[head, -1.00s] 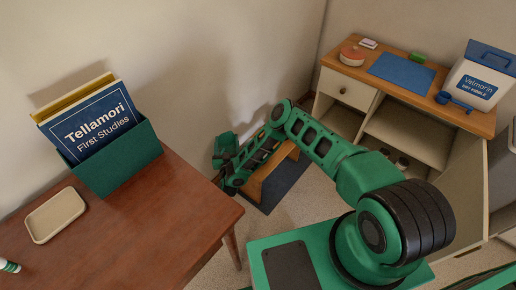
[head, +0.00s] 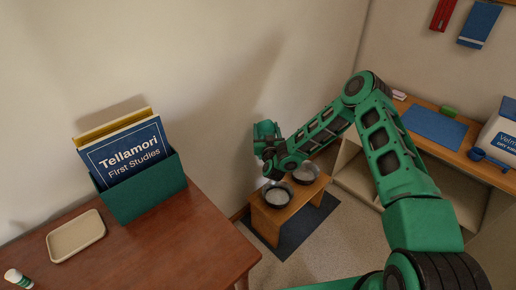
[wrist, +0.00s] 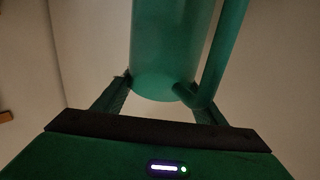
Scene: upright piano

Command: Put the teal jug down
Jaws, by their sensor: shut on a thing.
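The teal jug (wrist: 172,50) fills the upper middle of the wrist view, with its handle on the right side. My gripper (wrist: 160,95) is shut on it, one finger at each side of its body. The jug's top is out of that view. In the head view my arm reaches out over a low wooden stand, with its end near the wall. The jug is hard to tell from my green gripper there. It appears held in the air, above the level of the stand.
The low wooden stand (head: 291,211) holds two metal bowls (head: 277,194) on a dark mat (head: 309,222). A brown table (head: 150,250) at left carries a tray (head: 76,235), a green book holder (head: 145,193) and a small bottle (head: 18,279). A cabinet with a blue mat (head: 437,126) stands at right.

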